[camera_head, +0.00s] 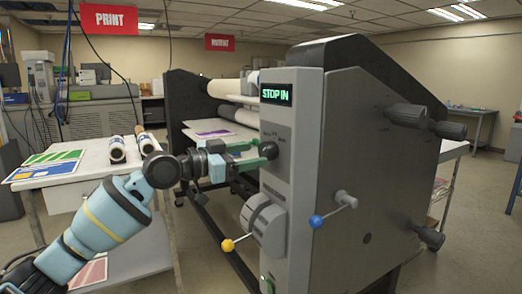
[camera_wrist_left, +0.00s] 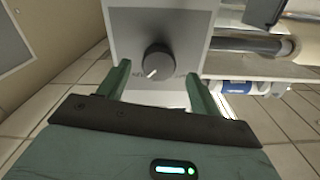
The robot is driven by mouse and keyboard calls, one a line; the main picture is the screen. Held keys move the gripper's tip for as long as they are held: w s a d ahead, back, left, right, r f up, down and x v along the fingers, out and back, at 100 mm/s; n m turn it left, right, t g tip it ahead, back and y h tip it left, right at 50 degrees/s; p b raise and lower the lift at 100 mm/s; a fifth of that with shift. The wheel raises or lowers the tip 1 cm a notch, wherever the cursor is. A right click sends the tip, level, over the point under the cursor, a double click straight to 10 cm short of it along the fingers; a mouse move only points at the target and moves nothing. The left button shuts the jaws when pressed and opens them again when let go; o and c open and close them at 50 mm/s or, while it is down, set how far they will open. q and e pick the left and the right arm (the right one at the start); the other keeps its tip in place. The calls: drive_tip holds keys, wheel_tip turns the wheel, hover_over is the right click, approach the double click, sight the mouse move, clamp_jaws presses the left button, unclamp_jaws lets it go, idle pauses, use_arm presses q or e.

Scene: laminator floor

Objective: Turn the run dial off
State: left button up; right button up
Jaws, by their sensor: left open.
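The run dial (camera_head: 268,149) is a round black knob on the grey front column of the laminator (camera_head: 290,200). In the left wrist view the dial (camera_wrist_left: 157,62) has a pale pointer mark toward its lower left. Small labels beside it are too blurred to read. My left gripper (camera_head: 254,155) has green fingers and is at the dial in the head view. In the wrist view the left gripper (camera_wrist_left: 157,80) is open, its fingertips on either side of the dial with gaps between. A green display (camera_head: 277,94) above reads "STOP IN". My right gripper is not in view.
A yellow-knobbed lever (camera_head: 228,245) and a blue-knobbed lever (camera_head: 316,221) stick out below the dial. A table (camera_head: 90,165) with rolls (camera_head: 117,149) and printed sheets stands at left. Laminator rollers (camera_head: 235,115) lie behind the column.

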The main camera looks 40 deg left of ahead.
sight(262, 152)
use_arm(q)
drive_tip(key=x, duration=0.3)
drive_tip(key=shift+r, duration=0.1)
drive_tip(key=shift+w+d+p, duration=0.25)
drive_tip(key=shift+w+p, duration=0.05)
drive_tip(key=shift+w, duration=0.1)
